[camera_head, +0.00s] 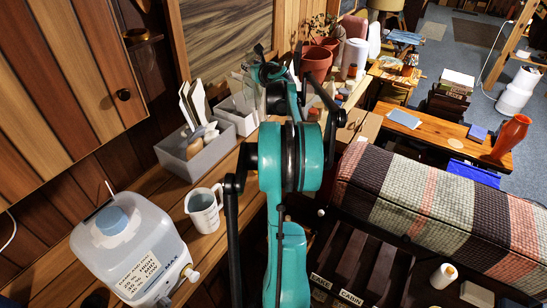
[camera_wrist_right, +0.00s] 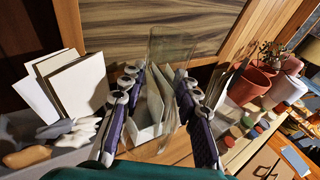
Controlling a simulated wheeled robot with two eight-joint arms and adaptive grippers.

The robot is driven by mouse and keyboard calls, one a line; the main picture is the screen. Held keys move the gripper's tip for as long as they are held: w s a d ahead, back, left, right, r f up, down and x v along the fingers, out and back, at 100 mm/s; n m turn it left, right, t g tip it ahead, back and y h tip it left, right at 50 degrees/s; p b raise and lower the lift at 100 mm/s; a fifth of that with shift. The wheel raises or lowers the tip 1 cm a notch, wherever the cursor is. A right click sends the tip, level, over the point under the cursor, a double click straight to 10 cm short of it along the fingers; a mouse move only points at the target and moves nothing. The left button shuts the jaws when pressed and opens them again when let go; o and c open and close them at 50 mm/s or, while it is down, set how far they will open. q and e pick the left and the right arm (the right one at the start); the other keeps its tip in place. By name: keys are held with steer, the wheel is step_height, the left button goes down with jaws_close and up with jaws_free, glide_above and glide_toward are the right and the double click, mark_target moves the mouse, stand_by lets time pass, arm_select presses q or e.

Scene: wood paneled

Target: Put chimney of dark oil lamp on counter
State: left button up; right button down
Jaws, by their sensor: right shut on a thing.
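My right gripper (camera_wrist_right: 162,88) is shut on a clear glass piece, which looks like the lamp chimney (camera_wrist_right: 167,52). The chimney stands roughly upright between the two fingers in the right wrist view, its top end reaching up before the framed picture. In the head view my right gripper (camera_head: 262,68) is at the far end of my teal arm, over the back of the wooden counter (camera_head: 213,242); the arm partly hides it. Whether the chimney's lower end touches anything cannot be told. I cannot make out the dark oil lamp. My left gripper is not in view.
A grey bin (camera_head: 187,160) with papers and a white holder (camera_head: 238,118) stand close by on the counter. Nearer are a measuring cup (camera_head: 203,210) and a water jug (camera_head: 128,250). Beyond are red pots (camera_head: 317,62) and small jars (camera_wrist_right: 248,124).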

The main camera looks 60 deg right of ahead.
steer(key=s+d+f+b, duration=0.1)
steer(key=s+f+b, duration=0.1)
steer(key=f, duration=0.6)
steer(key=s+d+f+m+g+h+b, duration=0.1)
steer(key=f+b, duration=0.3)
steer(key=f, duration=0.4)
steer(key=s+d+f+m+g+h+b, duration=0.1)
steer(key=s+d+f+b, duration=0.2)
steer(key=f, duration=0.6)
steer(key=shift+s, duration=0.25)
steer(key=shift+f+b, duration=0.2)
steer(key=shift+b, duration=0.15)
steer(key=c, duration=1.1)
jaws_free()
steer(key=p+v, duration=0.2)
steer(key=v, duration=1)
steer(key=shift+w+a+r+p, duration=0.1)
steer(key=shift+w+r+p, duration=0.05)
steer(key=shift+p, duration=0.15)
